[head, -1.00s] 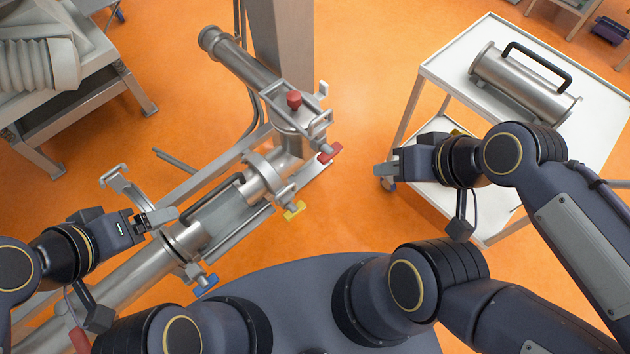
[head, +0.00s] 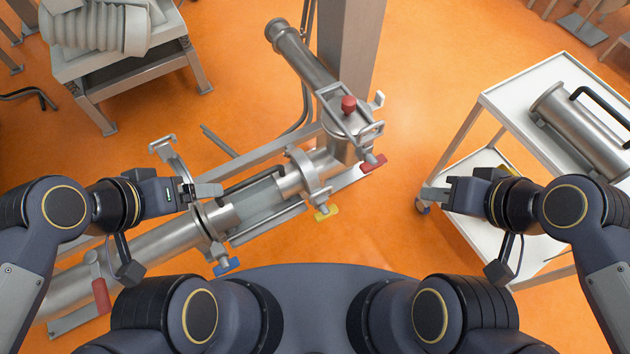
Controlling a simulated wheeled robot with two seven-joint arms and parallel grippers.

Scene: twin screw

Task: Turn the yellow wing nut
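The yellow wing nut (head: 327,213) sits low on the front side of the metal pipe assembly (head: 262,205), below a clamp ring (head: 304,172). My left gripper (head: 208,190) is over the left part of the assembly, near the left clamp ring and well left of the yellow wing nut. My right gripper (head: 432,195) is over the floor, right of the yellow wing nut and clear of it. Neither gripper appears to hold anything. Both are seen from above and side-on, so the gap between their fingers does not show clearly.
A blue wing nut (head: 227,266) and a red one (head: 373,163) are on the same assembly. A red knob (head: 348,103) tops it. A white cart (head: 500,92) with a metal cylinder (head: 575,130) stands right. Orange floor (head: 385,235) is clear between assembly and cart.

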